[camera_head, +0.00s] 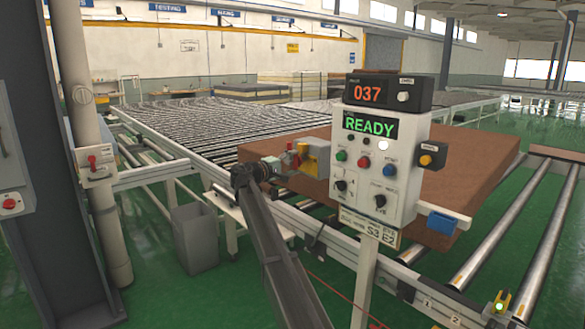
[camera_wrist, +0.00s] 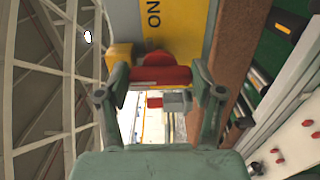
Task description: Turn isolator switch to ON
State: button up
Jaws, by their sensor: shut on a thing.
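In the wrist view the yellow face (camera_wrist: 160,35) carries the word ON, turned sideways. My gripper (camera_head: 288,162) reaches it from the left in the head view. In the wrist view my gripper (camera_wrist: 160,82) is shut on the red handle, with one finger at each end of it. The handle lies across the wrist picture. In the head view the fingers hide part of it.
The control panel (camera_head: 405,185) shows READY, below a display (camera_head: 388,94) reading 037. A brown mattress (camera_head: 480,165) lies on the rollers behind it. A grey bin (camera_head: 194,238) stands left of my arm. Another red switch (camera_head: 93,162) is on the left post.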

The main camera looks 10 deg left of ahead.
jog(key=shift+w+r, duration=0.1)
dwell(0.3)
jog(key=o, duration=1.1)
jog(key=shift+d, duration=0.1)
jog(key=shift+o, duration=0.2)
jog(key=v, duration=1.2)
